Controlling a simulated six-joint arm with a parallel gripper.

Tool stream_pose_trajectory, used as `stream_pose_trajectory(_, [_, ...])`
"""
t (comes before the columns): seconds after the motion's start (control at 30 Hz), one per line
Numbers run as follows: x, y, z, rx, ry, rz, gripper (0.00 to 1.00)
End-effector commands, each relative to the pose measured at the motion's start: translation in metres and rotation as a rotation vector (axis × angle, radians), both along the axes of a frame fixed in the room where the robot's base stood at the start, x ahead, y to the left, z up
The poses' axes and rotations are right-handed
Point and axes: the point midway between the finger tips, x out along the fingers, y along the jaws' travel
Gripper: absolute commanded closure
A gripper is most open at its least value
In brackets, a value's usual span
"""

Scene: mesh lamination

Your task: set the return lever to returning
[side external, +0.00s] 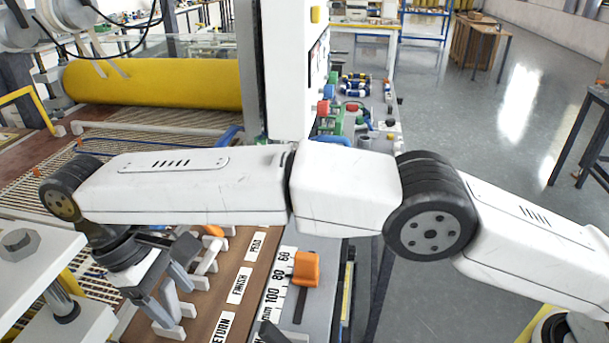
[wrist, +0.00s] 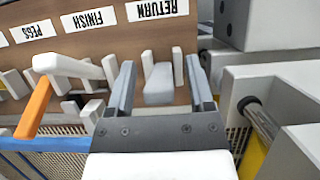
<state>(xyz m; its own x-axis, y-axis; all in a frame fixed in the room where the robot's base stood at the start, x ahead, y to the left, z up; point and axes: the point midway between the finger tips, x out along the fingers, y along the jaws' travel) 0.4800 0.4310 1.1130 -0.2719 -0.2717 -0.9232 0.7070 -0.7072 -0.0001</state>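The return lever (wrist: 158,85) is a pale block handle below the RETURN label (wrist: 157,9) in the wrist view. It sits between white upright brackets. My gripper (wrist: 160,68) has its two grey fingers apart, one on each side of the lever, with gaps visible on both sides. In the side external view my gripper (side external: 170,290) points down at the front end of the brown panel, beside the RETURN label (side external: 221,327). The lever's lower part and pivot are hidden, and I cannot tell any contact.
Grey machine blocks (wrist: 268,22) stand close on the right. An orange slider (side external: 292,268) sits on a numbered scale. A yellow roll (side external: 150,84) lies behind.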

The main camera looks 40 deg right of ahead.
Motion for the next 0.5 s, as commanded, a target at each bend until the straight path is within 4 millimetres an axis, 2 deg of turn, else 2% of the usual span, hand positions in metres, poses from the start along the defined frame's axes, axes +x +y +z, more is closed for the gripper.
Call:
stream_pose_trajectory(0.27, [0.000, 0.000, 0.003, -0.001, 0.001, 0.000, 0.32])
stream_pose_trajectory(0.5, [0.000, 0.000, 0.019, 0.000, 0.000, 0.000, 0.32])
